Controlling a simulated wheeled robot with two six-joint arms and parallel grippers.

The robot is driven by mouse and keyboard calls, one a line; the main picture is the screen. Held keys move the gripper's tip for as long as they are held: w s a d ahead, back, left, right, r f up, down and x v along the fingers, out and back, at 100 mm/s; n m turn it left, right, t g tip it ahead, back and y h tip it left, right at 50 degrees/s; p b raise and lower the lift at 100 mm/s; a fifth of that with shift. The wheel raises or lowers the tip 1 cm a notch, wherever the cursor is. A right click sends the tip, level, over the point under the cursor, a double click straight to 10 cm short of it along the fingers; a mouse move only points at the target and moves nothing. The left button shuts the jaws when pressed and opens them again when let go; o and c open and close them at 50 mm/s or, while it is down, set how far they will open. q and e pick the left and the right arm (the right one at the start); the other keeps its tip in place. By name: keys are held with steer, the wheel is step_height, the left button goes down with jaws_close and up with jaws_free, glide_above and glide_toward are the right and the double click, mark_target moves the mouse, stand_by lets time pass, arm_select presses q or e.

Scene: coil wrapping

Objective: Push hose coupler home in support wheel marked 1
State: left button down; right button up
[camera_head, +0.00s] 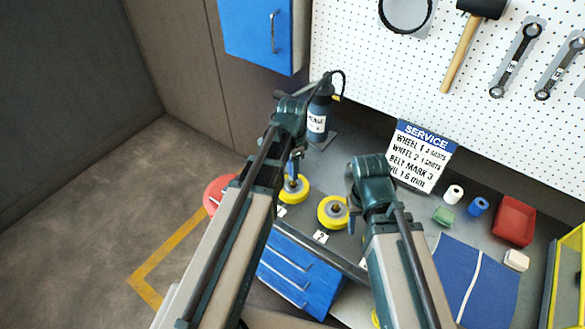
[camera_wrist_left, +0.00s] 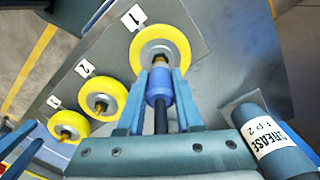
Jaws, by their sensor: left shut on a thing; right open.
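My left gripper (camera_wrist_left: 160,82) is shut on a blue hose coupler (camera_wrist_left: 159,90) with a black hose (camera_wrist_left: 161,119) behind it. In the left wrist view the coupler's front end is at the hub of the yellow wheel marked 1 (camera_wrist_left: 137,56); how deep it sits is hidden. In the head view the left gripper (camera_head: 293,168) is over the yellow wheel 1 (camera_head: 301,192), which it partly covers. My right gripper (camera_head: 353,212) is to the right of the wheel marked 2 (camera_head: 326,221), mostly hidden behind its own wrist; it is open.
A third yellow wheel (camera_wrist_left: 64,119) stands in the row beyond wheel 2. A service sign (camera_head: 422,150), a red bin (camera_head: 514,221) and a blue mat (camera_head: 460,285) are to the right.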

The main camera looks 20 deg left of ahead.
arm_select(q)
steer(key=shift+f+b, duration=1.4)
steer(key=c, duration=0.5)
jaws_free()
step_height(320, 180, up, 14)
steer(key=p, duration=1.4)
steer(key=shift+f, duration=0.1)
